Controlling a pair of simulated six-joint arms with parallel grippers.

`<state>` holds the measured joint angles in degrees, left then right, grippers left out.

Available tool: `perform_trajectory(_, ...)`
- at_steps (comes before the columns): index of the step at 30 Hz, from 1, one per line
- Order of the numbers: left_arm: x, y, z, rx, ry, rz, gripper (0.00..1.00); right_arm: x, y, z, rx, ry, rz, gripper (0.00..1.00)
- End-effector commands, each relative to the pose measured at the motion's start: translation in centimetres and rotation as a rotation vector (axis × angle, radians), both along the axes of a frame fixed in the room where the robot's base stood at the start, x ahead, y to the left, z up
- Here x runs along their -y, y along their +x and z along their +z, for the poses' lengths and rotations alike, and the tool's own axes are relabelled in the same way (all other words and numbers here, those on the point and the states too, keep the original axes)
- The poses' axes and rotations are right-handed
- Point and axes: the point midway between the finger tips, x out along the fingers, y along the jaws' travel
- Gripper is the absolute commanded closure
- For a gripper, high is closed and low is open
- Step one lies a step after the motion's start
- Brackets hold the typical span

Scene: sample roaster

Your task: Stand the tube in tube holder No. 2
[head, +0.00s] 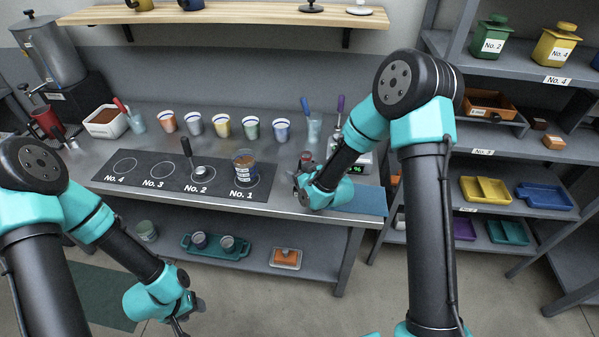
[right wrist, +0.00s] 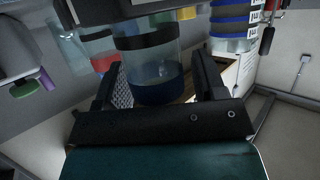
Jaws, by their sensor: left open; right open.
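The black mat (head: 134,183) has circles marked No. 4 to No. 1 from left to right. A small metal scoop (head: 203,173) with a dark upright handle sits at the No. 2 circle. A clear cup with blue labels (head: 244,165) stands at No. 1. My right gripper (head: 302,186) is low over the counter, right of the mat. In the right wrist view its open fingers (right wrist: 158,76) flank a clear cylinder (right wrist: 150,64) with a dark band and blue lower part. I cannot tell whether this is the tube. My left gripper (head: 183,318) is open and empty, below the counter's front edge.
Several coloured cups (head: 222,127) line the counter behind the mat. A scale (head: 357,169) is partly hidden behind my right arm. A white bin (head: 106,122) stands at the left. Shelves with trays (head: 485,190) are at the right. The No. 3 and No. 4 circles are clear.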

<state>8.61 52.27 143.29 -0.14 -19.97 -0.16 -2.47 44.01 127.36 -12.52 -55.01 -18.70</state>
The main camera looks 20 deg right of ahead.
Motion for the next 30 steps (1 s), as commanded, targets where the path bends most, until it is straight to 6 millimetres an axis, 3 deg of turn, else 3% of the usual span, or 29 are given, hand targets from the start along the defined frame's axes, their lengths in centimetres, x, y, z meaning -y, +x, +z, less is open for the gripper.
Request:
perform_trajectory(11,0.0,0.0,0.0,0.000,0.000,0.000,0.48,0.0,0.0,1.4,0.002,0.000,-0.001,0.36)
perform_trajectory(30,0.0,0.0,0.0,0.000,0.000,0.000,0.48,4.0,-9.6,5.0,0.000,0.001,-0.001,0.36)
